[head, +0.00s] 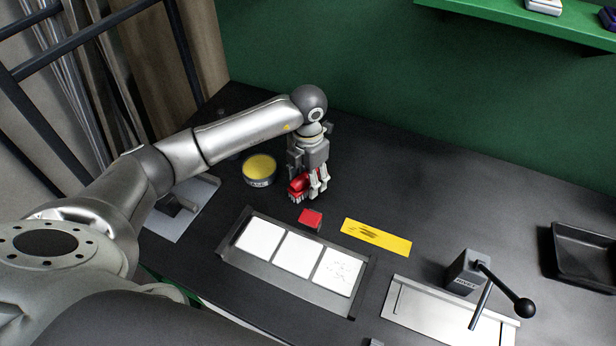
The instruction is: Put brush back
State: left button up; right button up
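My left gripper (316,186) reaches down over the black table near its back left. Its fingers are closed around a red brush (297,187), whose pale bristles show at the lower left of the fingers. Part of the brush is hidden behind the fingers. I cannot tell whether the bristles touch the table. A yellow mat (376,236) with dark marks lies to the right and in front of the gripper. A small red block (310,218) sits just in front of the gripper. My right gripper is not in view.
A tray with white tiles (304,254) lies in front. A round tin with a yellow top (259,169) stands left of the gripper. A lever press (467,274) on a metal plate and a black bin (586,254) are at the right. The back right table is clear.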

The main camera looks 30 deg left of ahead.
aim_at(308, 172)
pick_arm(q)
jog(key=shift+r, duration=0.2)
jog(key=shift+w+r, duration=0.1)
jog(key=shift+r, duration=0.25)
notch_tip(308, 172, up, 11)
jog(key=shift+f+b, duration=0.2)
jog(key=shift+b, duration=0.65)
jog(key=shift+r, duration=0.35)
